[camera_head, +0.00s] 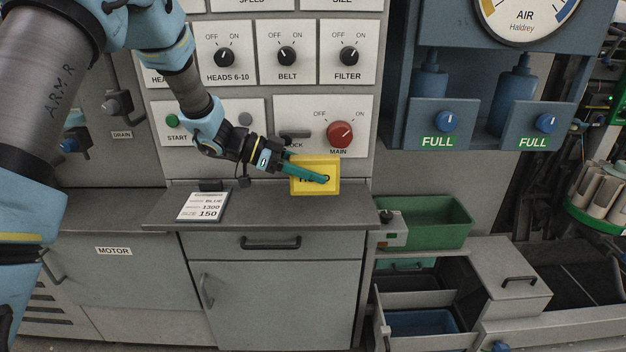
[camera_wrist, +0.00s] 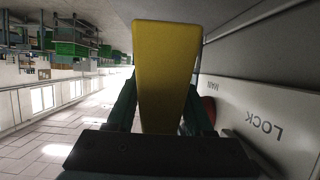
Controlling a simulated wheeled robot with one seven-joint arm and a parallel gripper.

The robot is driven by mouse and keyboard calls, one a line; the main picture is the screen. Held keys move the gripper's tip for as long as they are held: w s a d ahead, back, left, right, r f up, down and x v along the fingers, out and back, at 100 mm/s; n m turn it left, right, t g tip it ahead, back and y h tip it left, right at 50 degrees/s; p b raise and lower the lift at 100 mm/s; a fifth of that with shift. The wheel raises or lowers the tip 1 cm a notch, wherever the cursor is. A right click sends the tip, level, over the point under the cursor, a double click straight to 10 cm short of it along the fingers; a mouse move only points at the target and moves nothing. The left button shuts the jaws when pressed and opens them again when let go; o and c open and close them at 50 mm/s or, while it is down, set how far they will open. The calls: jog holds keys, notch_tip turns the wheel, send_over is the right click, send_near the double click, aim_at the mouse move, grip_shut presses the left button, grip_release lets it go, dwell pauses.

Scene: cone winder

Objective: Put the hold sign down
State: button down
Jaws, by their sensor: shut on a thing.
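The yellow hold sign (camera_head: 315,163) is upright in front of the panel, just below the red MAIN knob (camera_head: 340,134). Its lower edge is close to the back of the grey counter top (camera_head: 270,209); I cannot tell whether it touches. My gripper (camera_head: 311,173) is shut on the sign, its teal fingers crossing the sign's face and covering part of the lettering. In the wrist view the yellow sign (camera_wrist: 161,70) stands between the two fingers, with the LOCK plate at the right.
The counter's front middle is clear. Knobs and switches line the panel above.

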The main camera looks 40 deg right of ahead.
aim_at(313, 185)
notch_tip(313, 185, down, 3)
jog(key=shift+p, duration=0.6)
jog(key=shift+w+d+f+p, duration=0.25)
jog(key=shift+f+p, duration=0.1)
jog(key=shift+f, duration=0.2)
jog(key=shift+f, duration=0.1)
jog(key=shift+c, duration=1.4)
grip_release()
jog(key=b+v, duration=0.3)
jog(key=v, duration=0.9)
